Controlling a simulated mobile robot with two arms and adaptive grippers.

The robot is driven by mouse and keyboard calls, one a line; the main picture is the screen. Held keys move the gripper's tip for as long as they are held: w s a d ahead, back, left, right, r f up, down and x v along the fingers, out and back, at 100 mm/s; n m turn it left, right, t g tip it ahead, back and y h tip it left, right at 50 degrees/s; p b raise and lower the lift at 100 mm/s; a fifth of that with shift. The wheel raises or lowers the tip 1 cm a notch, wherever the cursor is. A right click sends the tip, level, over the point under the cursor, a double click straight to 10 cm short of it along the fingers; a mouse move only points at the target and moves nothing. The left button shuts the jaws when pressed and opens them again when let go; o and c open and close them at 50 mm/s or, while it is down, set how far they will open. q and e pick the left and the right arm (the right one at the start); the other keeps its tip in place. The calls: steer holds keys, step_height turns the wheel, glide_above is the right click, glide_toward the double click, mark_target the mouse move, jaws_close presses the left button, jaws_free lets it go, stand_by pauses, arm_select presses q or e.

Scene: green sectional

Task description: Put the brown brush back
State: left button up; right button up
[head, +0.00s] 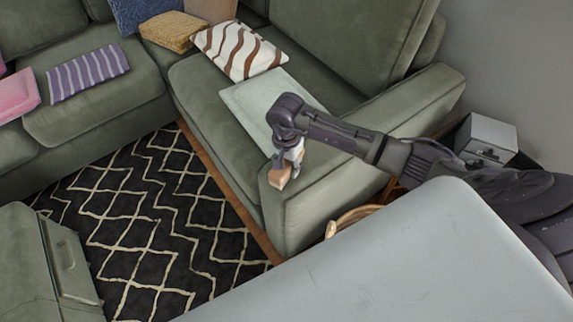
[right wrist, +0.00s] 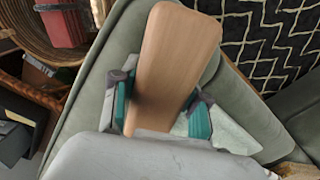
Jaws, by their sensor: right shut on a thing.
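The brown brush (head: 279,178) is a flat, pale brown wooden piece with rounded corners. It fills the upper middle of the right wrist view (right wrist: 178,58); no bristles show. My right gripper (head: 287,163) is shut on it, with the teal finger pads (right wrist: 160,108) on either side of it. The gripper holds it over the front end of the green sofa's arm (head: 320,205). I cannot tell how far above the sofa it is. My left gripper is not in view.
A wicker basket (right wrist: 28,25) with a red object (right wrist: 63,22) stands beside the sofa arm; its rim shows in the head view (head: 350,216). A grey box (head: 487,136) stands by the wall. Several cushions (head: 240,50) lie on the sofa. A patterned rug (head: 150,225) covers the floor.

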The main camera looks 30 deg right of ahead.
mark_target(286, 161)
steer(key=shift+f, duration=0.1)
steer(key=shift+f, duration=0.15)
steer(key=o, duration=1.1)
steer(key=shift+r, duration=0.3)
step_height(286, 161, up, 12)
steer(key=shift+f, duration=0.15)
